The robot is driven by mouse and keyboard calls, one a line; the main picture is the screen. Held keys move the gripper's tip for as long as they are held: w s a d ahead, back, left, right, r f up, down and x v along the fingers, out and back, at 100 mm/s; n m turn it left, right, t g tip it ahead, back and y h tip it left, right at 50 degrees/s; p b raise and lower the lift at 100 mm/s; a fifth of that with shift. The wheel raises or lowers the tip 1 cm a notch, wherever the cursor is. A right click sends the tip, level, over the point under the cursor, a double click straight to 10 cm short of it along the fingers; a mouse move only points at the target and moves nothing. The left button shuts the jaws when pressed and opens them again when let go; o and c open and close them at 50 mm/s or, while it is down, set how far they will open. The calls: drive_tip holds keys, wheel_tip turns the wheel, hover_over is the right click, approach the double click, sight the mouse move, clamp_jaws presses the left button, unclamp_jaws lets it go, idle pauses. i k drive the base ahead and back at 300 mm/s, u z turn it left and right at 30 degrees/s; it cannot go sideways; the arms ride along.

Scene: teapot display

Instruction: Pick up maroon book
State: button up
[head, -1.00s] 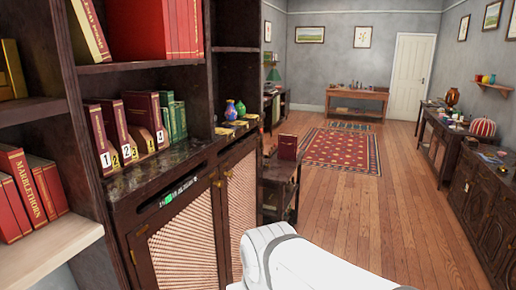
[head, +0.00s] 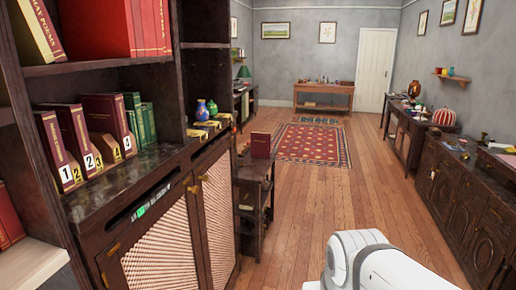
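A maroon book (head: 261,145) stands upright on a small dark side table (head: 250,170) in the middle of the head view. Other maroon books (head: 72,130) stand in numbered wooden holders on the cabinet at the left, with another maroon one (head: 108,113) beside them. The frames do not show which of these is the task's book. My white arm (head: 385,265) shows at the bottom right. My gripper is out of view, so its hold cannot be seen.
Green books (head: 142,120), a blue vase (head: 201,109) and yellow items share the cabinet top (head: 150,162). Red books fill the shelf above. A long dark sideboard (head: 460,205) lines the right wall. The wooden floor (head: 315,190) between is clear, with a red rug (head: 310,144) beyond.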

sight(260, 141)
drive_tip(key=u, duration=4.35)
drive_tip(key=k, duration=1.8)
